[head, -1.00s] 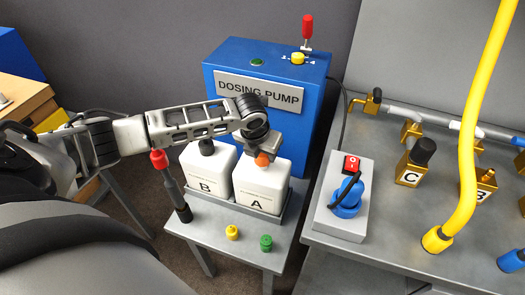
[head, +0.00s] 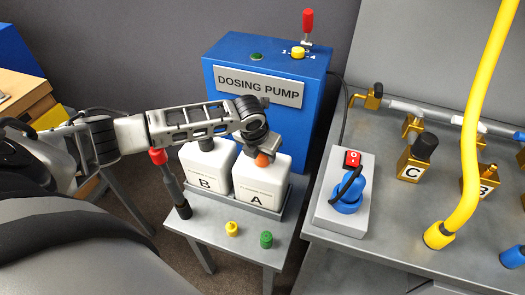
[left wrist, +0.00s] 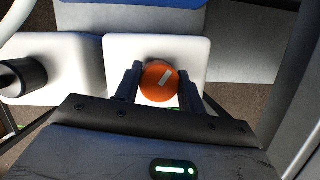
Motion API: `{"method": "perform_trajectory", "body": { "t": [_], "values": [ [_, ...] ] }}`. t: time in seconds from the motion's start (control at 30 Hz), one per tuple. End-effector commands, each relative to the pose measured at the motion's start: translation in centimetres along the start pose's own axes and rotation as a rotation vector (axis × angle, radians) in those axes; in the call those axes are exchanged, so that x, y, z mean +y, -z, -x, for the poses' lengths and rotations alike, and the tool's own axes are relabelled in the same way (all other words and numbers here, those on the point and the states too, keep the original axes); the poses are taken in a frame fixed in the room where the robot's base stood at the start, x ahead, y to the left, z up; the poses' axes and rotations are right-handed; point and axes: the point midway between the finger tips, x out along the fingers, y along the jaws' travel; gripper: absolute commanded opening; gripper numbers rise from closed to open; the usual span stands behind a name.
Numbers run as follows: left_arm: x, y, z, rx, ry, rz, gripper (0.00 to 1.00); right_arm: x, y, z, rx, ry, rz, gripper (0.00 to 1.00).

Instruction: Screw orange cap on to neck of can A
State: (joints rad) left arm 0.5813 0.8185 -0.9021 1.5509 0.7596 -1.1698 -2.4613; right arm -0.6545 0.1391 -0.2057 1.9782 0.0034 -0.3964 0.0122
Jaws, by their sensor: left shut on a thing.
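Can A (head: 258,184) is a white can standing in a grey tray (head: 245,208) on the small table. The orange cap (head: 262,160) is at the top of can A, over its neck. In the left wrist view the orange cap (left wrist: 159,82), with a pale mark on its top, sits between the two dark fingers. My left gripper (head: 261,156) is shut on the orange cap from above. The neck under the cap is hidden. My right gripper is in neither view.
Can B (head: 206,170) with a black cap stands left of can A. A yellow cap (head: 232,229) and a green cap (head: 266,240) are on the small table in front. The blue dosing pump (head: 262,105) stands behind. A red-and-black tool (head: 172,185) stands at left.

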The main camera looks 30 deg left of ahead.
Motion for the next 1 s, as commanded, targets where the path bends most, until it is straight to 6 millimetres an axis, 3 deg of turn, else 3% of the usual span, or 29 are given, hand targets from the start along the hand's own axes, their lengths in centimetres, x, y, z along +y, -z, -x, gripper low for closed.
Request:
{"method": "perform_trajectory", "body": {
  "t": [0.3,0.57,0.6,0.67,1.0],
  "values": [
    [0.04,-0.01,-0.06,0.000,0.116,-0.354,0.18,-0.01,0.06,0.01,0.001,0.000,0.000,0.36],
    [-0.02,-0.01,0.03,-0.001,0.125,-0.382,0.18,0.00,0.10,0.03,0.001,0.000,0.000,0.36],
    [-0.02,-0.01,0.03,-0.001,0.125,-0.382,0.45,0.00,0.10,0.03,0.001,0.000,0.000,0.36],
    [-0.02,-0.01,0.03,-0.001,0.125,-0.381,0.62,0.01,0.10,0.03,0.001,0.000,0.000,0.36],
    [-0.04,0.01,0.02,0.000,0.125,-0.380,0.65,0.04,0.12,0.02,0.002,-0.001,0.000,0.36]
  ]
}}
